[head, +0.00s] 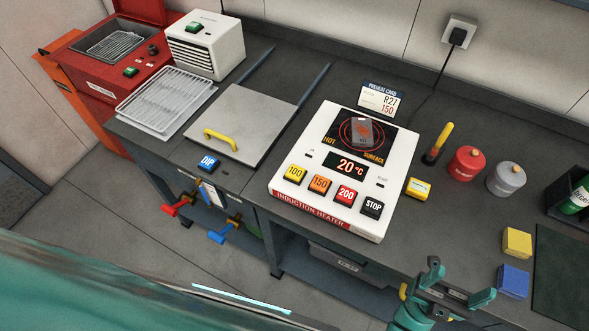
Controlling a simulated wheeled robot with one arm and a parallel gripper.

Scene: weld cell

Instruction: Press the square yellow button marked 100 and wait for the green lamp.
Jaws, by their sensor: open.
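The white induction heater (283,191) stands on the bench in the middle of the head view. The square yellow button marked 100 (295,174) is at the left of its row, beside the orange 150, red 200 and black STOP buttons. The display (345,167) reads 20 °C. Two small dark marks show on the panel, but I cannot make out a lit green lamp. A grey block lies on the hot surface (378,137). My gripper (451,277) is open and empty at the bottom right, apart from the heater and the button.
A card (381,98) behind the heater reads R27 and 150. A yellow-handled plate (240,122) lies to the left. Right of the heater are a small yellow box (418,188), a red pot (466,164), a grey pot (506,179), and yellow and blue blocks (513,281).

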